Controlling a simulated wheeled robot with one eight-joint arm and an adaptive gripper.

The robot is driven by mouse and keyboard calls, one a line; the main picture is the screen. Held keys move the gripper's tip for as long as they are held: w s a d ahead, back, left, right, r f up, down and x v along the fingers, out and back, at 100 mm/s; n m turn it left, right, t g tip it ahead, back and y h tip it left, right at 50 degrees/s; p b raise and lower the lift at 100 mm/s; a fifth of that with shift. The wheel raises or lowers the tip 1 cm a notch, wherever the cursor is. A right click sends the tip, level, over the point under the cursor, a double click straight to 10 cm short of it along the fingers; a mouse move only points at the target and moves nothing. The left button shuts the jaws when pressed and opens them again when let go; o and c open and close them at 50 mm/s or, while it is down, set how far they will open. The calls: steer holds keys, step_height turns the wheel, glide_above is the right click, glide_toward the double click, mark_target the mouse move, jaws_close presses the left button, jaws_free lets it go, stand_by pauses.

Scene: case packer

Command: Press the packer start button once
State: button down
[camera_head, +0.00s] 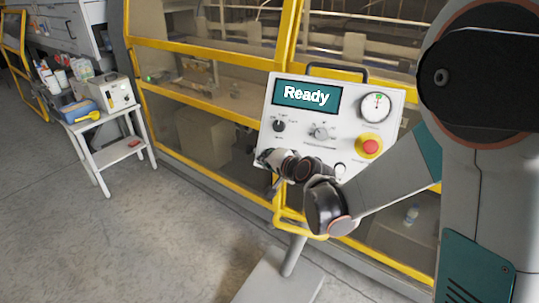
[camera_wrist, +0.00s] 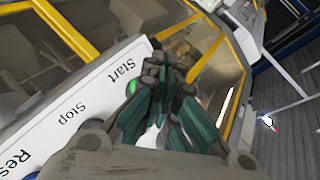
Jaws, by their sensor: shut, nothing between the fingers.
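The grey control panel (camera_head: 257,131) stands on a post, and its screen (camera_head: 306,95) reads "Ready". My gripper (camera_head: 265,158) is at the panel's lower left edge, its fingers together and empty. In the wrist view my gripper (camera_wrist: 165,62) is beside the "Start" label. The green start button (camera_wrist: 131,86) is partly hidden behind a finger there. I cannot tell whether the fingers touch it. In the head view my gripper and wrist hide the start button.
The panel carries a red stop button (camera_head: 370,146) on a yellow collar, a selector knob (camera_head: 279,126) and a dial (camera_head: 375,106). "Stop" and "Reset" labels show beside "Start" in the wrist view. Yellow-framed guarding (camera_head: 205,111) stands behind. A white cart (camera_head: 120,152) is at the left.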

steer(key=shift+w+d+f+b, duration=0.15)
steer(key=shift+w+f+b, duration=0.05)
steer(key=shift+w+b, duration=0.15)
